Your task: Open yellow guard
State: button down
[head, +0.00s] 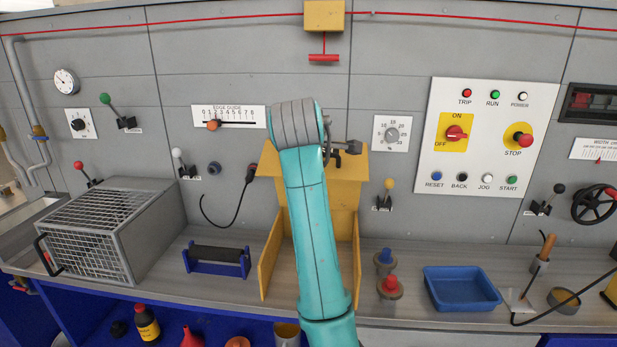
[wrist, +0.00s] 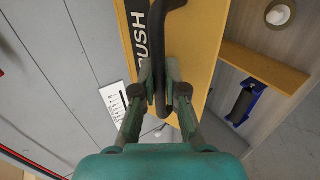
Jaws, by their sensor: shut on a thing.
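The yellow guard (head: 352,168) is at the middle of the bench in the head view, partly hidden by my arm. Its upper panel stands raised at the wall, above two yellow side boards and a yellow back board. In the wrist view the guard's panel (wrist: 203,45) fills the upper middle, with a black lettered strip and a black bar handle (wrist: 162,30). My gripper (wrist: 163,82) is shut on the handle, one finger on each side of it. In the head view my gripper (head: 347,148) is mostly behind my arm at the panel's top.
A yellow box with a hanging red bar (head: 323,57) is above. A wire-mesh cage (head: 95,235) and blue roller stand (head: 217,260) are left. Red and blue knobs, a blue tray (head: 461,288) and a control panel (head: 487,140) are right. Levers stick out from the wall.

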jog(key=shift+g, duration=0.8)
jog(key=w+r, duration=0.1)
jog(key=w, duration=0.1)
jog(key=w+r, duration=0.2)
jog(key=shift+w, duration=0.1)
jog(key=shift+w+d+r+g, duration=0.1)
jog(key=shift+w+r+g, duration=0.2)
jog(key=shift+w, duration=0.35)
jog(key=c, duration=1.2)
grip_release()
jog(key=v, duration=1.2)
